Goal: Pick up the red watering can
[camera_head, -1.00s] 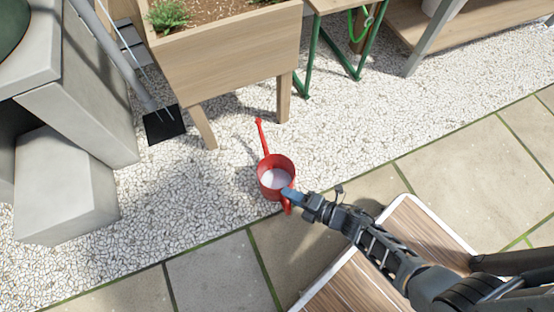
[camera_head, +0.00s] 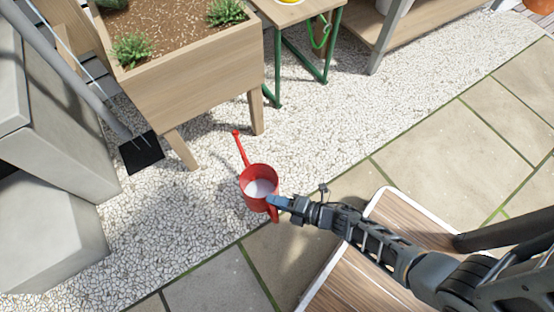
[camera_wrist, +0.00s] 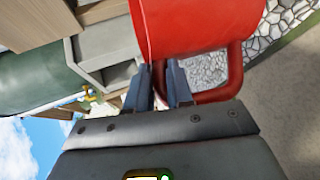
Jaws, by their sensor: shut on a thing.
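The red watering can (camera_head: 258,199) shows in the head view over the gravel near its front edge, with its long spout pointing toward the planter. Its inside looks pale. I cannot tell how far it is above the gravel. My gripper (camera_head: 272,201) is at the can's near right side, shut on its handle. In the wrist view the can's red body (camera_wrist: 195,25) fills the top, and its looped handle (camera_wrist: 236,70) runs down on the right. The fingers of my gripper (camera_wrist: 163,85) are close together against the can; the exact grip is partly hidden.
A wooden planter (camera_head: 190,80) with small plants stands on legs behind the can. Concrete blocks (camera_head: 65,145) stand at the left, with a black plate (camera_head: 141,153) beside them. A green-legged table (camera_head: 328,75) stands behind right. Open gravel and paving (camera_head: 440,150) lie to the right.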

